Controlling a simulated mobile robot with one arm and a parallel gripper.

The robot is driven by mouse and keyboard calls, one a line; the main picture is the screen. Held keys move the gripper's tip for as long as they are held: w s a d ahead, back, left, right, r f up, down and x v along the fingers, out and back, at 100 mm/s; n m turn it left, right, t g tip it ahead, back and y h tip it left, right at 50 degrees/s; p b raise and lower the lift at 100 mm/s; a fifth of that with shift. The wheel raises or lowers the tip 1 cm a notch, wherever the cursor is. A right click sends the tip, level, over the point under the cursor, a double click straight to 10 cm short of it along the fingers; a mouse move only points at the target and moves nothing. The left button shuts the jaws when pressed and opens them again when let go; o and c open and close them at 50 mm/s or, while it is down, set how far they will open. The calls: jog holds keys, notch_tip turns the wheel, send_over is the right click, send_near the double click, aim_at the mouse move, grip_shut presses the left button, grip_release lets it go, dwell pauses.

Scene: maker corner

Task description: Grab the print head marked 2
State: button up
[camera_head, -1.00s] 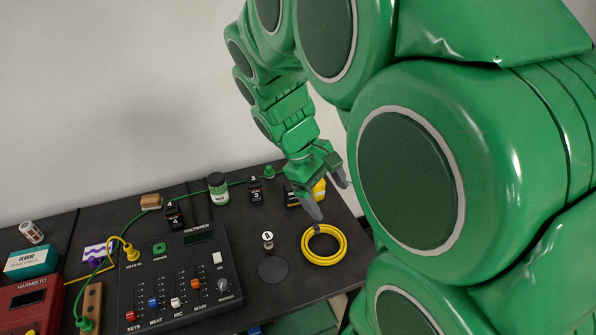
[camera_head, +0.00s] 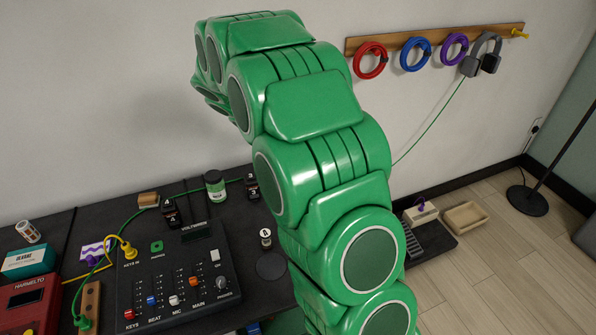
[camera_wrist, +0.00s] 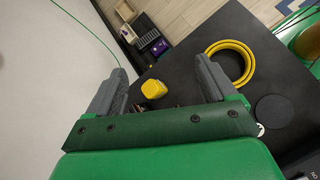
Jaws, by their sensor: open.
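In the head view, a black block marked 4 (camera_head: 171,213) and a black block marked 3 (camera_head: 252,188) stand on the dark table. I see no readable 2 in either current view. My gripper shows in the wrist view (camera_wrist: 162,66), open with two grey fingers spread wide and nothing between the tips. A yellow block (camera_wrist: 153,88) lies between and below the fingers. Small dark items just behind it are partly hidden by the gripper's base, and their marks cannot be read. In the head view, my arm hides the gripper and the table's right end.
A yellow ring (camera_wrist: 232,62) lies beside the right finger, near a black disc (camera_wrist: 273,110). A mixer (camera_head: 180,270) fills the table's middle. A green-labelled jar (camera_head: 215,186) stands behind it. Coloured rings hang on a wall rack (camera_head: 437,39). A beige tray (camera_head: 465,217) sits beyond the table.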

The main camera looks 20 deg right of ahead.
jog(key=w+f+n+t+h, duration=0.1)
jog(key=w+f+n+h, duration=0.1)
jog(key=w+f+n, duration=0.5)
jog(key=w+f+t+h, duration=0.1)
jog(key=w+f+h, duration=0.1)
jog(key=w+f, duration=0.65)
jog(key=f, duration=0.1)
jog(key=w+f, duration=0.1)
jog(key=f, duration=0.1)
jog(key=w+f, duration=0.1)
jog(key=shift+w+d+f, duration=0.15)
jog(key=shift+d+f, duration=0.15)
jog(key=shift+d, duration=0.1)
jog(key=shift+d+f+h, duration=0.15)
jog(key=shift+d+f, duration=0.05)
jog(key=shift+d, duration=0.35)
jog(key=shift+d+f+h, duration=0.15)
jog(key=shift+d+f, duration=0.05)
jog(key=shift+d, duration=0.3)
jog(key=shift+d+f, duration=0.15)
jog(key=shift+d, duration=0.2)
jog(key=c, duration=1.2)
